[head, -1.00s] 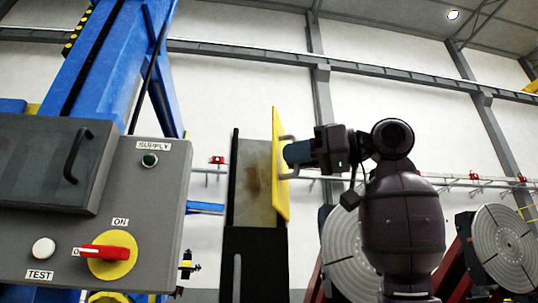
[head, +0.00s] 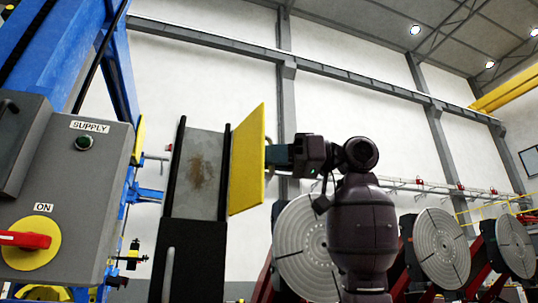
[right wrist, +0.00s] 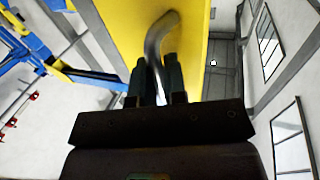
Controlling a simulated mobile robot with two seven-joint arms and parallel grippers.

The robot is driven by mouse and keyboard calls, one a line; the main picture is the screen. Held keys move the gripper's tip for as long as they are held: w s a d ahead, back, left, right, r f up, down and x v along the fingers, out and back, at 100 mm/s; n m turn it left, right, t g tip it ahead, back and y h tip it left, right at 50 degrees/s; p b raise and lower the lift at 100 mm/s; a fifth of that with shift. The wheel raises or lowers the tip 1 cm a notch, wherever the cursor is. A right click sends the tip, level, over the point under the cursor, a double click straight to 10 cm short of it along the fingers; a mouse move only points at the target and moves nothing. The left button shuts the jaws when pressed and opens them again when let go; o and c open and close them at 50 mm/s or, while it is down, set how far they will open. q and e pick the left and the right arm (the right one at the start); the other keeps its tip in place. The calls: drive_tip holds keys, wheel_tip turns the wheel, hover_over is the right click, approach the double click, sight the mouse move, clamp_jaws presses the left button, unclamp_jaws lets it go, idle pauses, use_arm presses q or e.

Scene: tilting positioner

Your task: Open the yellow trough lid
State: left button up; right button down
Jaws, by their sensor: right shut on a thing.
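The yellow trough lid (head: 247,160) stands out from the right edge of the trough (head: 200,178), in the head view. The trough is an upright black-framed box with a grey, brown-stained inner plate, which is uncovered. My right gripper (head: 272,155) is at the right side of the lid, where the lid partly hides its fingers. In the right wrist view, its two dark fingers (right wrist: 155,82) are shut on the curved grey handle (right wrist: 157,45) of the yellow lid (right wrist: 118,35). My left gripper is in neither view.
A grey control box (head: 75,190) with a green SUPPLY lamp and a red rotary switch (head: 25,240) stands at the left, by a blue frame (head: 62,45). Several round slotted plates (head: 440,245) stand at the right behind my arm. Open space lies above the lid.

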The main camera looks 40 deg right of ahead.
drive_tip(key=shift+w, duration=0.1)
idle(0.3)
drive_tip(key=c, duration=1.2)
unclamp_jaws()
drive_tip(key=shift+w, duration=0.1)
drive_tip(key=b+v, duration=0.1)
drive_tip(key=v, duration=1)
drive_tip(key=shift+b, duration=0.35)
drive_tip(key=shift+a, duration=0.1)
